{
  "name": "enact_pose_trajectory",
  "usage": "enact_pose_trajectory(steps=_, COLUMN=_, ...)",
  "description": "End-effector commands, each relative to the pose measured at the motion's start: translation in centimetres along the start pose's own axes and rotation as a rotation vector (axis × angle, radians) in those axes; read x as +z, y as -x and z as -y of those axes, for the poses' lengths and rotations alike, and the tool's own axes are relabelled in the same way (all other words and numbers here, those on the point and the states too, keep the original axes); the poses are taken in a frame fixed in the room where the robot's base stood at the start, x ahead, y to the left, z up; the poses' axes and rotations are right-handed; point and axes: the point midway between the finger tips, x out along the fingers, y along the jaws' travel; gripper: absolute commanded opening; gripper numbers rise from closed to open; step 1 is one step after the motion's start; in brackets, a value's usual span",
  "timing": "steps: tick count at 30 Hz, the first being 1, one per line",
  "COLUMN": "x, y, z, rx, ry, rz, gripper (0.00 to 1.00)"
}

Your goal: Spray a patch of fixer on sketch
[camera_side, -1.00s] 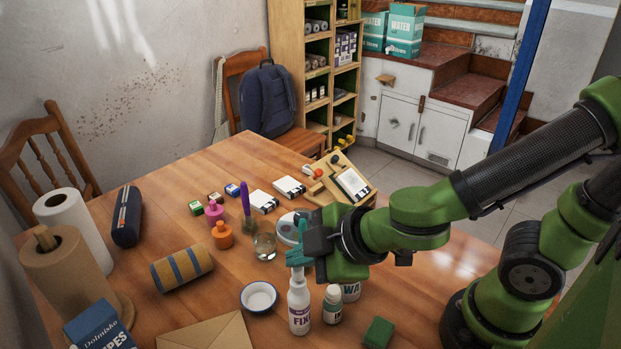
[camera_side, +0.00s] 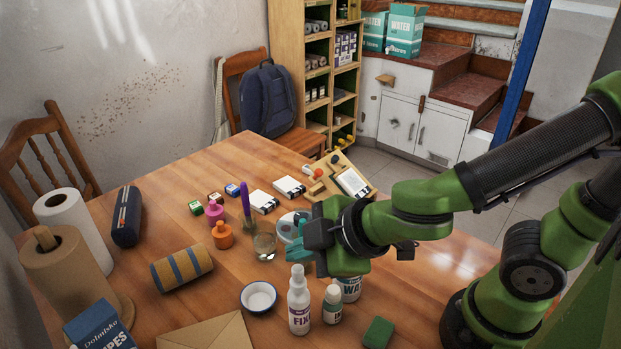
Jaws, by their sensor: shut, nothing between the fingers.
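The white spray bottle marked FIX (camera_side: 299,308) stands upright near the front of the table, with its white top in view. My gripper (camera_side: 300,260) is just above and behind the bottle's top in the picture, pointing down with its teal fingers shut and empty. Whether the fingers touch the bottle cannot be told. A tilted wooden board (camera_side: 322,187) stands at the far right of the table and bears a pale sheet (camera_side: 352,182), which looks like the sketch. Any marks on the sheet are too small to make out.
A small bottle (camera_side: 332,308) and a white jar (camera_side: 349,288) stand right of the spray bottle. A white bowl (camera_side: 258,297), a glass (camera_side: 264,246) and an orange bottle (camera_side: 222,236) stand to the left. A green block (camera_side: 378,332) lies at the front right.

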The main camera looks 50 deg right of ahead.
Motion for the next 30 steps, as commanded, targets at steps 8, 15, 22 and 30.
enact_pose_trajectory(steps=8, x=-0.1, y=0.1, z=0.0, rx=0.0, ry=-0.001, rz=0.0, gripper=0.0)
enact_pose_trajectory(steps=15, x=-0.9, y=1.1, z=-0.8, rx=0.002, ry=-0.002, rz=-0.005, gripper=0.0)
enact_pose_trajectory(steps=22, x=-2.1, y=2.8, z=-1.9, rx=0.0, ry=-0.001, rz=-0.004, gripper=0.0)
enact_pose_trajectory(steps=30, x=-3.1, y=4.2, z=-3.0, rx=0.0, ry=-0.001, rz=-0.001, gripper=0.0)
